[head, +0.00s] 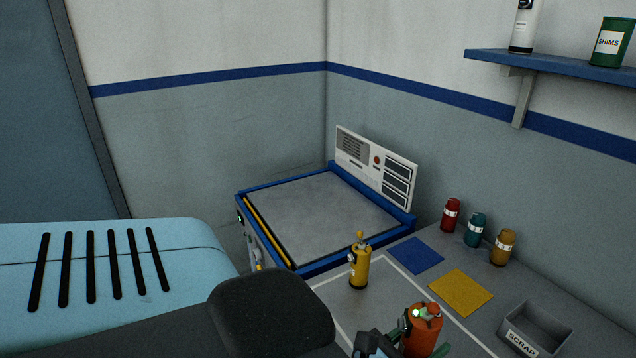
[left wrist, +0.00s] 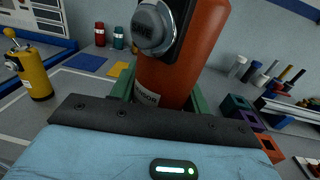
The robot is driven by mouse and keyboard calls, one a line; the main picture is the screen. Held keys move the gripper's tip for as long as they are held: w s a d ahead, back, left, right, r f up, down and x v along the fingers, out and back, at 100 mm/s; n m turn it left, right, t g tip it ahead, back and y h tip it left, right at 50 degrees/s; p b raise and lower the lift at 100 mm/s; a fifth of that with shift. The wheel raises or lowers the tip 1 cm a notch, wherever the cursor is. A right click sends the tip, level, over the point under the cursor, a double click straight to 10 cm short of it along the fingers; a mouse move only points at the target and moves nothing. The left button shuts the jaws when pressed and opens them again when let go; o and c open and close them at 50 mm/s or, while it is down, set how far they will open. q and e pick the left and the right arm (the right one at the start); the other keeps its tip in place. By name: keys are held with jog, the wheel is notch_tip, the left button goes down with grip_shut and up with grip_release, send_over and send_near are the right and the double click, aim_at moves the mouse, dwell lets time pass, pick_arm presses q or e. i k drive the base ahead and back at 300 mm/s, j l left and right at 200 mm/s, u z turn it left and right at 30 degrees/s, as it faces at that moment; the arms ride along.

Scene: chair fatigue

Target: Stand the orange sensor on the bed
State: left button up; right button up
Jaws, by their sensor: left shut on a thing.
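The orange sensor (head: 424,328) is at the lower right of the head view, over the near part of the bench. My left gripper (head: 420,343) is shut on it, with green fingers on both sides. In the left wrist view the sensor (left wrist: 178,58) fills the middle, roughly upright, with a grey round knob facing the camera; its base is hidden. I cannot tell whether it touches the bench. The bed (head: 320,213) is a grey plate in a blue frame, beyond the gripper to the left, and is empty. My right gripper is not in view.
A yellow sensor (head: 359,266) stands on the bench between gripper and bed. Blue (head: 415,255) and yellow (head: 460,292) pads lie to its right. Red (head: 451,215), teal (head: 475,230) and ochre (head: 502,248) canisters line the wall. A scrap bin (head: 536,328) stands right. A panel (head: 375,168) backs the bed.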

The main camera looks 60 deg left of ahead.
aim_at(325, 223)
jog(key=j, duration=0.7)
jog(key=i+j, duration=0.15)
jog(key=j, duration=1.3)
jog(key=i, duration=0.05)
